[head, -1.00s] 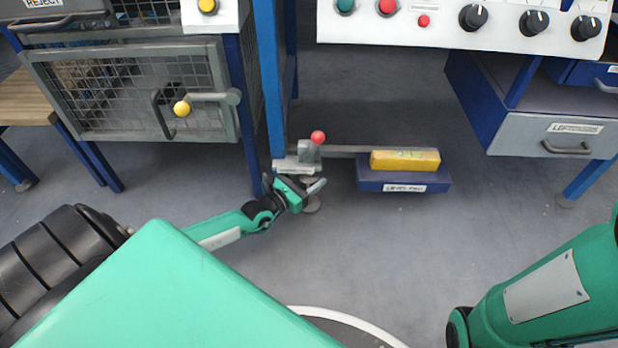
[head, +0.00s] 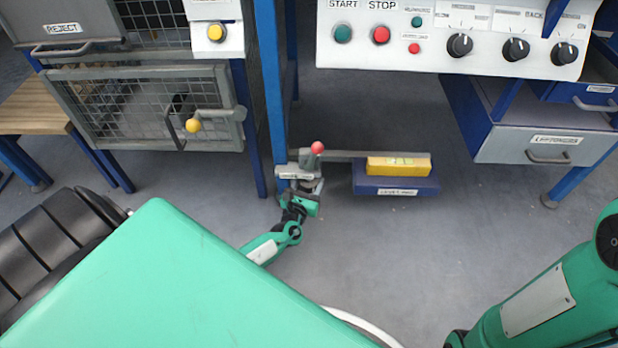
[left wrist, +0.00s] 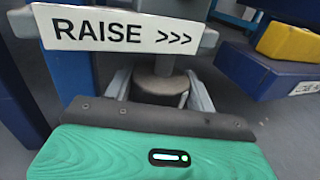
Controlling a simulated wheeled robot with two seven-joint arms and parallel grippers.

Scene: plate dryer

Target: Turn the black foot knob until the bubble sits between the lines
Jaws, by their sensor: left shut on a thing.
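The dark foot knob (left wrist: 160,88) stands under the white RAISE sign (left wrist: 120,30), whose arrows point right. My left gripper (head: 308,187) is shut on the knob, with one finger on each side in the left wrist view (left wrist: 159,90). In the head view the gripper mostly hides the knob. A yellow level (head: 388,167) lies on the blue level pad (head: 397,186), to the right of the gripper. Its greenish vial (head: 400,161) is too small to tell where the bubble sits. My right gripper is out of view; only its arm shows at lower right.
A red ball-topped lever (head: 317,148) stands just above the gripper. A blue post (head: 270,90) rises at its left. A mesh cage with a yellow-knobbed handle (head: 193,125) is at left. A control panel (head: 370,55) hangs above.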

